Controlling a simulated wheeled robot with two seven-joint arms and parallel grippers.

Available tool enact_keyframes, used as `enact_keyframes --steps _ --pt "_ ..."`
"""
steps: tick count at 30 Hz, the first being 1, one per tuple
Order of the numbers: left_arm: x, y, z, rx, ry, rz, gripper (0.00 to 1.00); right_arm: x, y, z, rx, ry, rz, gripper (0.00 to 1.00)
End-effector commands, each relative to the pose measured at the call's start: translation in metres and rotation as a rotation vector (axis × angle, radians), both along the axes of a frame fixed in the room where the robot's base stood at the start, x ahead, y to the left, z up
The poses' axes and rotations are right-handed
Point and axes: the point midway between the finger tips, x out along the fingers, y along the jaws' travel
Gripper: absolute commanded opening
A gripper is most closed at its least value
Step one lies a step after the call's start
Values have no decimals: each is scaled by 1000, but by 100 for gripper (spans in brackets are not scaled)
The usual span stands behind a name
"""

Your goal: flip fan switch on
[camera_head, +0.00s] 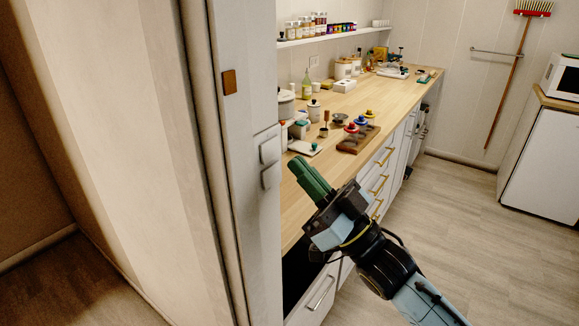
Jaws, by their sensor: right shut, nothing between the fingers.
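Two white switches sit one above the other on the pale wall end just right of the door frame: an upper switch (269,150) and a lower switch (271,176). I cannot tell which one is the fan switch, or their on or off position. My right gripper (300,167) has green fingers that are shut with nothing between them. It appears just right of the switches, pointing up and left, apart from them in the picture. My left gripper is not in view.
A wooden counter (388,94) with jars, bottles and a brown tray of colored knobbed items (358,139) runs behind my right gripper. Drawers with brass handles (384,157) are below it. The door frame (205,130) stands left of the switches. Open floor (465,220) lies at right.

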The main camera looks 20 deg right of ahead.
Motion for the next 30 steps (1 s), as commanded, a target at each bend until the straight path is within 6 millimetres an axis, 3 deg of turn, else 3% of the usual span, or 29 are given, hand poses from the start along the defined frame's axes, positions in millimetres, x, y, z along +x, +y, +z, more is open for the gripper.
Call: enact_keyframes --steps 7,23,25,30 --pt "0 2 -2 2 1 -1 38 20 16 -5 0 1 1 0" --pt "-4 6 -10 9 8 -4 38 25 20 -9 17 -18 0 0" --pt "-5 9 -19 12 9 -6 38 28 22 -12 37 -42 0 0" --pt "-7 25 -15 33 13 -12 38 28 22 -8 36 -45 1 0"
